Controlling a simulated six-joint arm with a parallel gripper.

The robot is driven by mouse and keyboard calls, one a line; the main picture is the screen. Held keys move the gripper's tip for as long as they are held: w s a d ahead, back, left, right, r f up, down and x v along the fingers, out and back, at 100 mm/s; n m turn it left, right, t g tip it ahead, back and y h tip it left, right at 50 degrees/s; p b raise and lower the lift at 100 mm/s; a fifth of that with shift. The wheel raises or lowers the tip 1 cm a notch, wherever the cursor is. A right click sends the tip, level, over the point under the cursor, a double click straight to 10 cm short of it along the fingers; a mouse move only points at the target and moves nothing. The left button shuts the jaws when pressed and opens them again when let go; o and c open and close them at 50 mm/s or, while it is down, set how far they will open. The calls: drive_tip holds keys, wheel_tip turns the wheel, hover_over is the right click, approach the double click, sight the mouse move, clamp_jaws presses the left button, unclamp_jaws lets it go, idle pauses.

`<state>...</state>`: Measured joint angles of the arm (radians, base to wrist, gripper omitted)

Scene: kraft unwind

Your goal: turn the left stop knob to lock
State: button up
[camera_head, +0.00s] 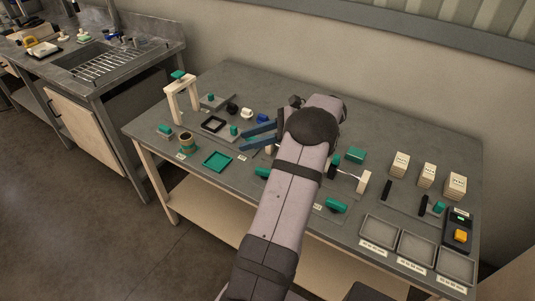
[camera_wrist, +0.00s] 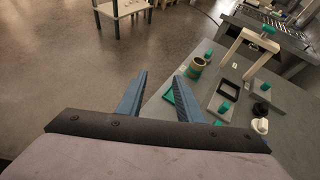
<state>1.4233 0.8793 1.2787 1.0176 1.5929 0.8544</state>
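My gripper (camera_head: 242,139) is open and empty, with its two blue fingers spread above the left half of the grey workbench (camera_head: 215,90). In the wrist view its fingers (camera_wrist: 160,78) stand apart with nothing between them. A teal knob-like piece (camera_head: 263,172) shows beside my arm, partly hidden by it. Another teal knob-like piece (camera_head: 336,206) lies to the right of my arm near the front edge. I cannot tell for sure which is the left stop knob, nor how either is turned. My gripper touches neither piece.
A cream arch (camera_head: 171,103), a brown cup (camera_head: 186,143), a teal tray (camera_head: 217,160) and a black frame (camera_head: 213,124) stand on the left. A rod with a cream block (camera_head: 364,182), cream stacks (camera_head: 427,174) and grey trays (camera_head: 416,248) are on the right. My arm hides the bench middle.

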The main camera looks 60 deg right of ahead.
wheel_tip(320, 180, up, 3)
drive_tip(key=w+a+g+p, duration=0.1)
drive_tip(key=a+g+p, duration=0.1)
drive_tip(key=m+g+h, duration=0.3)
drive_tip(key=g+h, duration=0.2)
approach(266, 170)
drive_tip(key=f, duration=0.1)
drive_tip(key=shift+w+f+p, duration=0.15)
drive_tip(key=shift+w+p, duration=0.2)
drive_tip(key=shift+f, duration=0.1)
drive_tip(key=shift+p+x, duration=1.15)
drive_tip(key=shift+x, duration=2.45)
drive_tip(key=shift+a, duration=0.1)
clamp_jaws()
